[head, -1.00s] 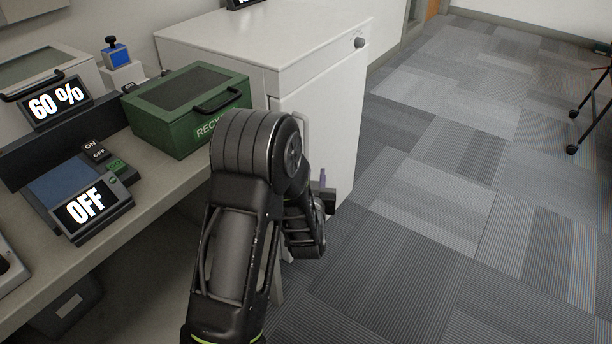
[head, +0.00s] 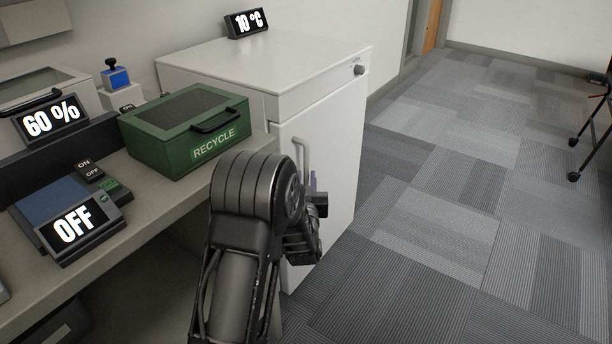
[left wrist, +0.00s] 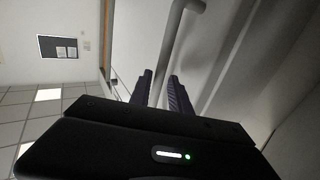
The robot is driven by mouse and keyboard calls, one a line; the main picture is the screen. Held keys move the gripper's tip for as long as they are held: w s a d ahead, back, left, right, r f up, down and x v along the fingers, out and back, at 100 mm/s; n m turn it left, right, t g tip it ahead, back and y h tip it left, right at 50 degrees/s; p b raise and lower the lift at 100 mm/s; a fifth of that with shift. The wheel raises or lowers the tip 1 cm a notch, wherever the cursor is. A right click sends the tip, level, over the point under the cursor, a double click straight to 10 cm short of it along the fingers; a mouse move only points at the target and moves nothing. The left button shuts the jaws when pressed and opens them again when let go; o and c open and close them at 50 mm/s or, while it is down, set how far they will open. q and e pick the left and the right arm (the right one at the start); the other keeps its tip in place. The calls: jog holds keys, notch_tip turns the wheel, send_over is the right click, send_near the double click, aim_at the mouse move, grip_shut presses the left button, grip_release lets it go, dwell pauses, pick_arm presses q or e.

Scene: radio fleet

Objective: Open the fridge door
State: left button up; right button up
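The fridge is a white cabinet (head: 325,150) at the end of the counter. Its front door looks closed, with a vertical bar handle (head: 302,152) on its left side. My left gripper (head: 315,188) is at the handle's lower part, partly hidden by my own wrist. In the left wrist view, the two dark fingers (left wrist: 162,82) stand apart. The grey handle (left wrist: 179,30) runs down toward the gap between them; I cannot tell whether they touch it. My right gripper is not in view.
A green recycle box (head: 185,130) sits on the counter left of the fridge. A panel reading OFF (head: 75,228) lies nearer. A 10 °C display (head: 247,22) stands on the fridge.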

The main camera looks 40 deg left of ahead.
pick_arm(q)
jog(key=shift+x, duration=1.45)
jog(key=shift+c, duration=0.5)
grip_shut()
